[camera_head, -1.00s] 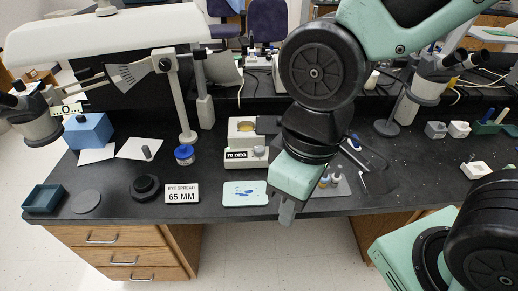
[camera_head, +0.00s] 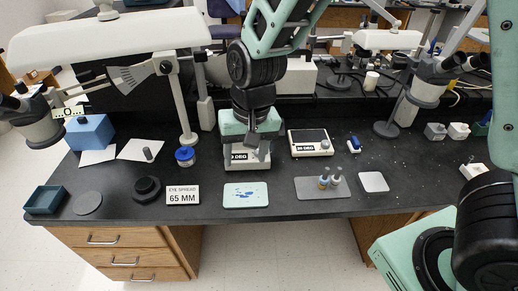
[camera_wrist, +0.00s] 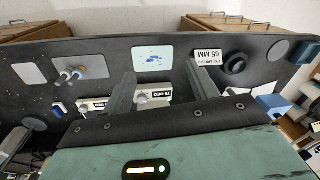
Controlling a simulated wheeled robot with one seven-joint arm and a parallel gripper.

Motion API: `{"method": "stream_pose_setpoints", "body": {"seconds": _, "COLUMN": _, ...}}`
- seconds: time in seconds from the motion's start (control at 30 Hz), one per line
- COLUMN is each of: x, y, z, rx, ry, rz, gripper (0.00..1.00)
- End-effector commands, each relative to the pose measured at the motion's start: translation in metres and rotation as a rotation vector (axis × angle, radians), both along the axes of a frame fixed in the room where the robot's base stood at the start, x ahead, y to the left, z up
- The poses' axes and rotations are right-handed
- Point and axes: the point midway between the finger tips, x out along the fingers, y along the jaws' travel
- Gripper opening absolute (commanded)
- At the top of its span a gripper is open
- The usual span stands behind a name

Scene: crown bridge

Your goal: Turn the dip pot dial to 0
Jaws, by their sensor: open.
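The white unit (camera_head: 240,166) with a front label reading about 70 DEG stands at the back middle, under my gripper. I take it for the dip pot, as an earlier frame shows a yellowish opening in its top. My gripper (camera_head: 259,149) is open and empty, pointing down over its front. In the head view my gripper hides its dial and top. In the wrist view the dial (camera_wrist: 141,98) shows beside the label (camera_wrist: 157,96), between my gripper's spread fingers (camera_wrist: 160,72), nearer the left one. I cannot tell any contact.
A similar white unit (camera_head: 309,151) with a dark top, label and dial stands just right. In front lie a pale blue slab (camera_head: 233,202) with blue marks and a grey mat (camera_head: 309,194) with small bottles (camera_head: 324,182). A blue-lidded jar (camera_head: 185,156) stands left.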

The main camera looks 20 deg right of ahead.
Motion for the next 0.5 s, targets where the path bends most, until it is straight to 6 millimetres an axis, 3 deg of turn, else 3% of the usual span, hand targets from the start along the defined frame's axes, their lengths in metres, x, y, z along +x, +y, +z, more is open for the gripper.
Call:
{"method": "stream_pose_setpoints", "body": {"seconds": 0.1, "x": 0.061, "y": -0.019, "z": -0.034, "rx": -0.066, "ry": -0.057, "rz": -0.199, "gripper": 0.59}}
{"method": "stream_pose_setpoints", "body": {"seconds": 0.2, "x": 0.105, "y": -0.039, "z": -0.053, "rx": -0.122, "ry": -0.132, "rz": -0.334, "gripper": 0.59}}
{"method": "stream_pose_setpoints", "body": {"seconds": 0.33, "x": 0.147, "y": -0.061, "z": -0.066, "rx": -0.177, "ry": -0.229, "rz": -0.443, "gripper": 0.59}}
{"method": "stream_pose_setpoints", "body": {"seconds": 0.5, "x": 0.172, "y": -0.074, "z": -0.069, "rx": -0.207, "ry": -0.297, "rz": -0.501, "gripper": 0.59}}
